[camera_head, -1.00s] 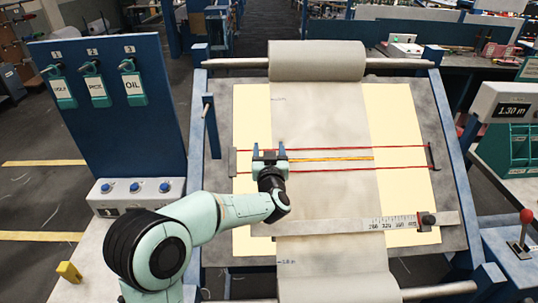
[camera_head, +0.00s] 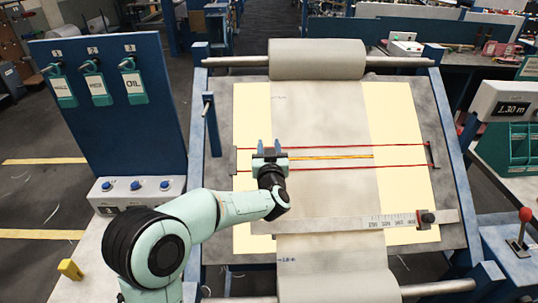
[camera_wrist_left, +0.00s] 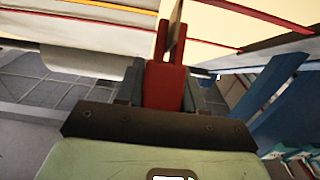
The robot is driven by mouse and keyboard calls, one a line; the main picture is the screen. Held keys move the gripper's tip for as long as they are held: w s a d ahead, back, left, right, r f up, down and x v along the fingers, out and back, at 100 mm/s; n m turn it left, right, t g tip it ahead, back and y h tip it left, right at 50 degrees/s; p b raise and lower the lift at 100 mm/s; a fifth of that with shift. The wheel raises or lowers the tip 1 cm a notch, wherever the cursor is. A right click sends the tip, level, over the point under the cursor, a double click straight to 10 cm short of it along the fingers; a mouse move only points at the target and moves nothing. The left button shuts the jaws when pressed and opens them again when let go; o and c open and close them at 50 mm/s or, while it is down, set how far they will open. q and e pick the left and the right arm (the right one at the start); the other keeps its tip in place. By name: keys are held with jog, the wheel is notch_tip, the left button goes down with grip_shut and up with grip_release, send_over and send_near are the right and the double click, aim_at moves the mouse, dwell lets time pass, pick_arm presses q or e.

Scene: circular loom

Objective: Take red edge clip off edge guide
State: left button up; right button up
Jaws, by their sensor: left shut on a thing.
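My left gripper (camera_head: 269,145) is over the left edge of the pale cloth, on the sloping board. Its two fingers are close together. In the left wrist view the fingers are shut on the red edge clip (camera_wrist_left: 163,86), an upright red block with a thin darker piece rising from its top. The clip is hidden by the gripper in the head view. I cannot surely pick out the edge guide or tell whether the clip still touches it. My right gripper is not in view.
Two red lines (camera_head: 400,168) and a yellow strip (camera_head: 335,157) cross the cloth (camera_head: 325,110). A steel ruler (camera_head: 350,224) lies below. A blue tool panel (camera_head: 105,120) stands left, and a red-knobbed lever (camera_head: 525,215) stands right.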

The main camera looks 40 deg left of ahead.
pick_arm(q)
jog(key=shift+s+d+r, duration=0.1)
jog(key=shift+r, duration=0.15)
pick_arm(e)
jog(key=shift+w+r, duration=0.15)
pick_arm(q)
jog(key=shift+s+d+r+p, duration=0.25)
jog(key=shift+r, duration=0.25)
jog(key=shift+s+d+r+p, duration=0.2)
jog(key=shift+s+r, duration=0.05)
jog(key=shift+r, duration=0.3)
jog(key=shift+s+d+r+p, duration=0.25)
jog(key=shift+r, duration=0.25)
jog(key=shift+f, duration=0.1)
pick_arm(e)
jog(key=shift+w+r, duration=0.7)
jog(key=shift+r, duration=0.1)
pick_arm(q)
jog(key=shift+s, duration=0.15)
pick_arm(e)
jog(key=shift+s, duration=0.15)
